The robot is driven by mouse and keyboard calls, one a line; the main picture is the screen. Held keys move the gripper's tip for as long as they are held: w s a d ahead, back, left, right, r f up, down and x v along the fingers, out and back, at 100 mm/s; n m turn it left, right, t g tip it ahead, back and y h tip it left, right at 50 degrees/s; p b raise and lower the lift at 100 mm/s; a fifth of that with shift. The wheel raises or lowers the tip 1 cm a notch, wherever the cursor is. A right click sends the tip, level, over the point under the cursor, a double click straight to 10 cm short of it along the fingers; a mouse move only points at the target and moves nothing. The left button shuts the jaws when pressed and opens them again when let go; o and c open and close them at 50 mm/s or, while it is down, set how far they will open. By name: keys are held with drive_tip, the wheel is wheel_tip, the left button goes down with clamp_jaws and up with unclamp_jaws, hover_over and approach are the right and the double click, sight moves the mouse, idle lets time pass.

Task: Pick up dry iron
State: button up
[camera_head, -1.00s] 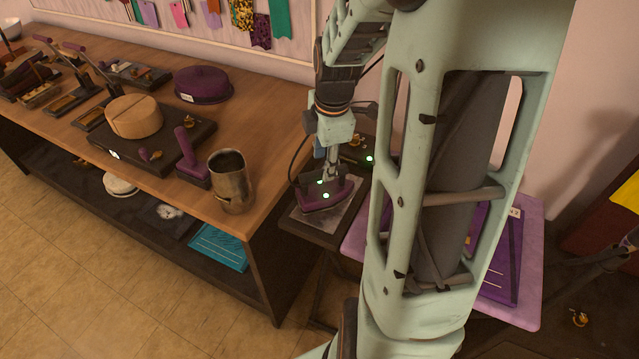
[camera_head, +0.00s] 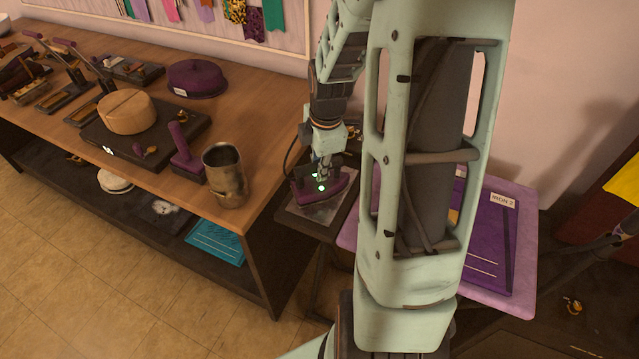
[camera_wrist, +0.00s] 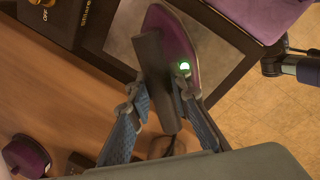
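The dry iron (camera_head: 338,187) has a purple body and a dark handle. It rests on a metal plate (camera_head: 318,212) on a small dark stand at the right end of the wooden table. My gripper (camera_head: 322,179) points down over it. In the wrist view the iron's purple body (camera_wrist: 181,45) and dark handle bar (camera_wrist: 156,75) lie ahead. My gripper's fingers (camera_wrist: 160,88) straddle the handle, one on each side. They look open, with a narrow gap to the bar. The far undersides of the fingers are hidden.
A metal mug (camera_head: 226,178) and a purple-handled tool (camera_head: 184,155) stand on the table (camera_head: 262,165) left of the iron. A wooden hat block (camera_head: 126,112) is farther left. A lilac ironing surface (camera_head: 524,262) with purple cloth lies to the right, partly behind my arm.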

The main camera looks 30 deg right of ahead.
clamp_jaws()
drive_tip(key=shift+r, duration=0.1)
